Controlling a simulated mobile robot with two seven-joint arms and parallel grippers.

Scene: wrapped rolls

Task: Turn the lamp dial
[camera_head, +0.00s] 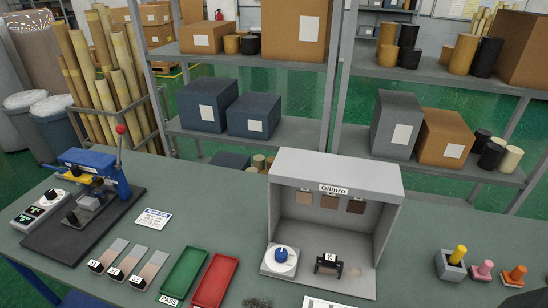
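A grey open-front booth (343,171) labelled "Glimro" stands on the workbench right of centre. A blue knob (281,253) sits on a round white dial face on a pale square base at the booth's front left corner. A second, dark knob (50,196) sits on a white control box (38,212) with small green displays at the far left. No label on either knob is readable as the lamp's. Neither of my grippers is in view, and nothing touches either knob.
A small black stand (328,264) is just right of the blue knob. A green tray (185,272) and a red tray (216,280) lie left of the booth. A blue press (100,170) stands at the left. Several coloured pegs in holders, including a yellow one (458,254), are at the right.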

